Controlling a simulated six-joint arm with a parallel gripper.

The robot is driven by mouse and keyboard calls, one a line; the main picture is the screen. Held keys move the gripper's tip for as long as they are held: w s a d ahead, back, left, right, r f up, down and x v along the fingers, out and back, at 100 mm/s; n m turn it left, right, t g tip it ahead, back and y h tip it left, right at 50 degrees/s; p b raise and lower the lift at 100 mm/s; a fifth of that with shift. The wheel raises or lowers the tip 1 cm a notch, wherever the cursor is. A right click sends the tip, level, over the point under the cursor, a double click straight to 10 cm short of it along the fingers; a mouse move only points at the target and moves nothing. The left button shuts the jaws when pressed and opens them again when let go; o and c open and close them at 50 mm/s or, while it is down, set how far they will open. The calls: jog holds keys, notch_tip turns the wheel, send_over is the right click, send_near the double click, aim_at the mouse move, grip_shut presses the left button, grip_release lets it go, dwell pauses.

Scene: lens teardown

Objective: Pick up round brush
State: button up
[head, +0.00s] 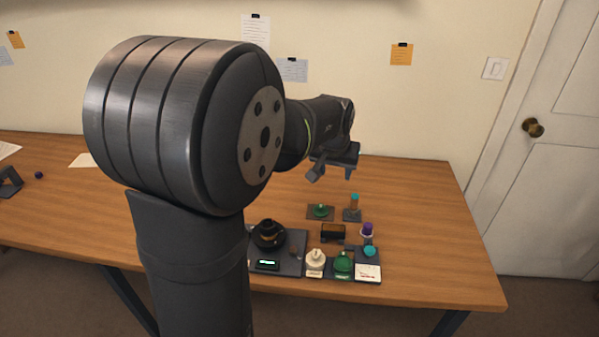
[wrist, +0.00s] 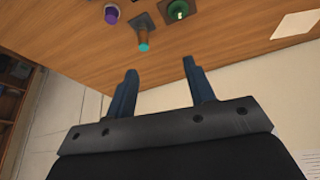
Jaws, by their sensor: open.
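No item is clearly readable as the round brush. One small upright piece with a teal top and a brownish body (head: 354,203) stands on a dark base behind the parts tray; it also shows in the wrist view (wrist: 143,42). A purple-topped piece (head: 367,230) stands nearer, beside the tray, and shows at the top of the wrist view (wrist: 111,14). I cannot tell whether either is the brush. My gripper (head: 333,171) is open and empty above the far part of the table, behind these pieces. Its two fingers (wrist: 160,69) are spread apart, touching nothing.
A green piece (head: 320,211) lies on a dark mat left of the teal-topped one. Nearer are a black box (head: 333,232), a black lens (head: 268,234), a white bottle (head: 315,263), a green jar (head: 342,265) and a white card (head: 368,273). The table's right side (head: 435,220) is clear.

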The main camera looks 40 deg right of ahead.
send_near(355, 197)
jog(key=shift+m, duration=0.4)
jog(key=x, duration=0.6)
jog(key=shift+s+d+f, duration=0.1)
jog(key=shift+d+f, duration=0.05)
jog(key=shift+d, duration=0.1)
jog(key=shift+x, duration=2.7)
jog(key=shift+a, duration=0.2)
grip_shut()
